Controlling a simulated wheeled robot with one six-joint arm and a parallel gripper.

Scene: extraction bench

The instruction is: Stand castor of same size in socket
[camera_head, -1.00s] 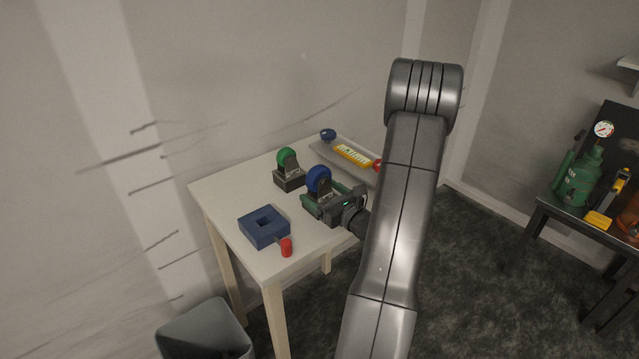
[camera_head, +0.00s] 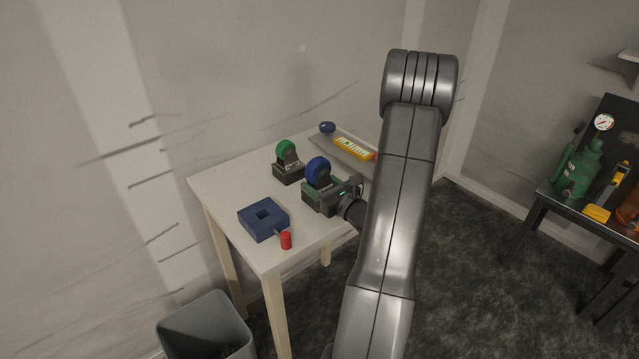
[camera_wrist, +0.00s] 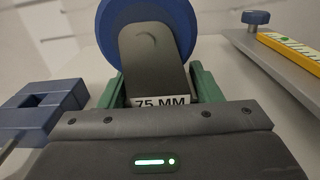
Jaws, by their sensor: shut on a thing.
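A castor with a blue wheel (camera_head: 318,170) and a dark fork stands upright near the middle of the table. A label reading 75 MM shows low on its front in the wrist view (camera_wrist: 160,102). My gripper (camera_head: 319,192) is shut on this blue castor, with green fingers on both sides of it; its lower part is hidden. A castor with a green wheel (camera_head: 286,150) stands upright in a dark block behind and left of it. A blue block (camera_head: 251,228) with an empty square socket lies near the front left; it also shows in the wrist view (camera_wrist: 30,121).
A grey plate with a yellow level-like bar (camera_head: 354,148) and a blue knob (camera_head: 327,128) lies at the back right. The white table (camera_head: 222,184) has free room at the left.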

